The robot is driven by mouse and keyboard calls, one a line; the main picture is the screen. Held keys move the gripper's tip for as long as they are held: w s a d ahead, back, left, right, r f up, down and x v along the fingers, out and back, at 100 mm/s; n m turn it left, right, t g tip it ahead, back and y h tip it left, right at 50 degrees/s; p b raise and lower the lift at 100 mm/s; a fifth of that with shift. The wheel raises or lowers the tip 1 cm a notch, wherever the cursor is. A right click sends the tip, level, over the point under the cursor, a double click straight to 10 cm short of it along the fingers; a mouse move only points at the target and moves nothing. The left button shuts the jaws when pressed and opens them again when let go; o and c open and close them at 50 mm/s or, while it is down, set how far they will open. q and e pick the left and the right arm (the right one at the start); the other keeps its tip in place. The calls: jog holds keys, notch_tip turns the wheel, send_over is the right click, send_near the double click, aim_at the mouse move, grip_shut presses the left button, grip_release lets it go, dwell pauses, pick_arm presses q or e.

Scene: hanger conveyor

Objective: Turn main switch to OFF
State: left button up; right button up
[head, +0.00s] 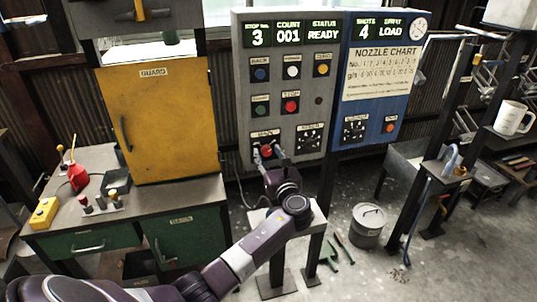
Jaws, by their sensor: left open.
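The main switch (267,149) is a red knob at the lower left of the grey control panel (243,60), under a small label too small to read surely. My left gripper (268,153) is open in front of it, with one finger on each side of the red knob. I cannot tell whether the fingers touch it. The knob's setting is partly hidden by the fingers and too small to read. My right gripper is not in view.
A black selector dial (309,138) sits right of the switch, with red (291,105) and green (261,107) buttons above. A blue panel (380,110) adjoins on the right. A yellow guard door (155,120) and bench (140,203) stand left. A metal bucket (368,226) is on the floor.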

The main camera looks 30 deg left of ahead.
pick_arm(q)
jog(key=c, duration=1.1)
jog(key=shift+c, duration=0.2)
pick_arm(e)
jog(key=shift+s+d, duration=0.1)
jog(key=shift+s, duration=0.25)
